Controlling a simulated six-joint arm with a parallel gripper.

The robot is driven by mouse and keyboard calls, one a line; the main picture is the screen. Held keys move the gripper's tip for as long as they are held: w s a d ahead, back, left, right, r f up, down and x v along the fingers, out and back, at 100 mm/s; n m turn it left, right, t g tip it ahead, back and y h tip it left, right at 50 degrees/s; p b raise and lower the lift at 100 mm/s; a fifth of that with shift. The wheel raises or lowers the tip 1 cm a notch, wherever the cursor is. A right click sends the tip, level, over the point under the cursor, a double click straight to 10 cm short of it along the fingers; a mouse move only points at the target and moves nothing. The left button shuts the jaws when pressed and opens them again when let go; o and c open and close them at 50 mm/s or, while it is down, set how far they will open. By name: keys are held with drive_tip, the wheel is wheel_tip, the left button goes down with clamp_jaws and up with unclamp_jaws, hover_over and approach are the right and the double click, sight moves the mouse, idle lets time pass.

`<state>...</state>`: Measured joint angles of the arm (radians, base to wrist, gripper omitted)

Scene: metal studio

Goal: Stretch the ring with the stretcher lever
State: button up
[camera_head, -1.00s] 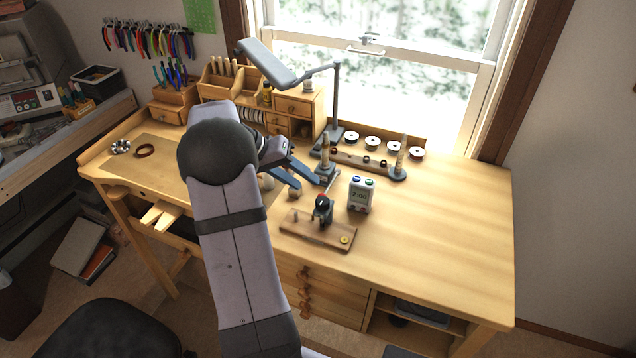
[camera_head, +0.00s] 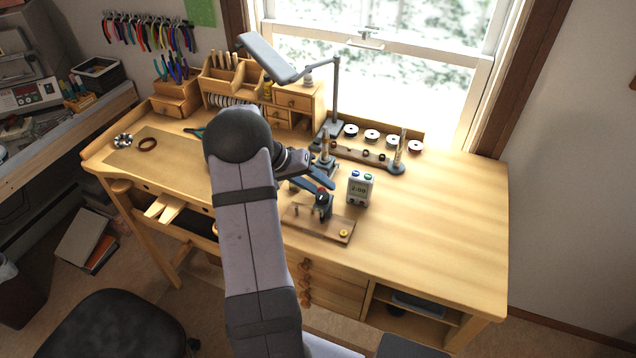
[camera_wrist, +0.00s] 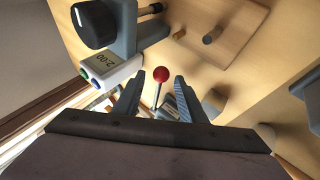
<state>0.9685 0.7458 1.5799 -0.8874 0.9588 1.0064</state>
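A red ball (camera_wrist: 160,74) on a thin stem, which looks like the stretcher lever's knob, stands between my fingertips in the wrist view. It shows as a small red spot (camera_head: 320,194) in the head view. My gripper (camera_wrist: 159,76) is open, one finger on each side of the ball with gaps visible. In the head view my gripper (camera_head: 323,188) points down right beside the mandrel stand. That stand, probably the stretcher (camera_head: 325,162), has a grey base and tapered post, partly hidden by my arm. The stem's foot is hidden. I cannot make out a ring on the post.
A white timer (camera_head: 360,188) reading 2:00 stands just right of my gripper. A wooden board (camera_head: 335,232) carries a dark device with a black knob (camera_wrist: 92,25). A second post (camera_head: 400,155) and rack lie behind. The bench's right side is clear.

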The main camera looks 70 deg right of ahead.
drive_tip(key=shift+c, duration=0.5)
clamp_jaws()
